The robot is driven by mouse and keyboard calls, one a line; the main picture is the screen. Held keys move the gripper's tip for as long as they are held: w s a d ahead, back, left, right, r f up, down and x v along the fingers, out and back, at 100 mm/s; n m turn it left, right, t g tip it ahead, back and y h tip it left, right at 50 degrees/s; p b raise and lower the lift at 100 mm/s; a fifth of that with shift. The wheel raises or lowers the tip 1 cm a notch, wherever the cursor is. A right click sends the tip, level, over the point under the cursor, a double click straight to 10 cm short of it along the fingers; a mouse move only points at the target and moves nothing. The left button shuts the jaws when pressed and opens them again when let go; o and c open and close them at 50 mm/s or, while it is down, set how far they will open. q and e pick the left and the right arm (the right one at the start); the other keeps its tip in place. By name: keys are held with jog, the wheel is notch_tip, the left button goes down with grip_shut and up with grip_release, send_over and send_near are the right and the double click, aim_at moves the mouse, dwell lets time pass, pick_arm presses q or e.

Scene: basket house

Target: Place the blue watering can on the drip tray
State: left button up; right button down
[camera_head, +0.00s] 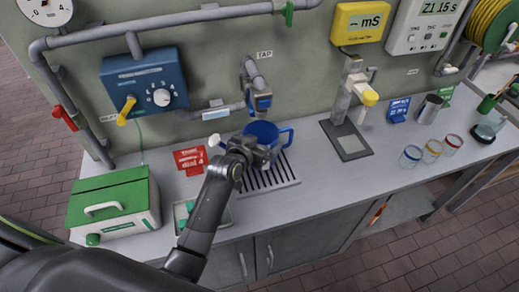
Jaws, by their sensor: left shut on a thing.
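The blue watering can (263,131) is in my left gripper (246,151), below the tap (259,97) on the wall. The left gripper is shut on it, and the arm hides part of its lower side. The can is above or on the back part of the drip tray (279,179), a slatted dark and light panel on the bench. I cannot tell whether the can touches the tray. My right gripper is not in view.
A green-lidded box (110,204) stands at the left. A shallow tray (182,213) lies beside my arm. A dispenser with a yellow part (369,97) stands right of the drip tray. Several glasses (432,150) stand further right. Bench between is clear.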

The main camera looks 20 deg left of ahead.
aim_at(268, 143)
pick_arm(q)
notch_tip(268, 143, down, 4)
jog(key=shift+f, duration=0.35)
jog(key=o, duration=0.7)
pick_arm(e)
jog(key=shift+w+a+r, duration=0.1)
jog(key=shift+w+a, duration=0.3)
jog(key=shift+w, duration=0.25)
pick_arm(q)
jog(key=shift+r, duration=0.25)
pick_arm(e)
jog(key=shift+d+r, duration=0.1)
pick_arm(q)
jog(key=shift+s+a, duration=0.1)
jog(key=shift+s, duration=0.25)
jog(key=b+v, duration=0.1)
jog(key=v, duration=1)
jog(key=shift+r, duration=0.2)
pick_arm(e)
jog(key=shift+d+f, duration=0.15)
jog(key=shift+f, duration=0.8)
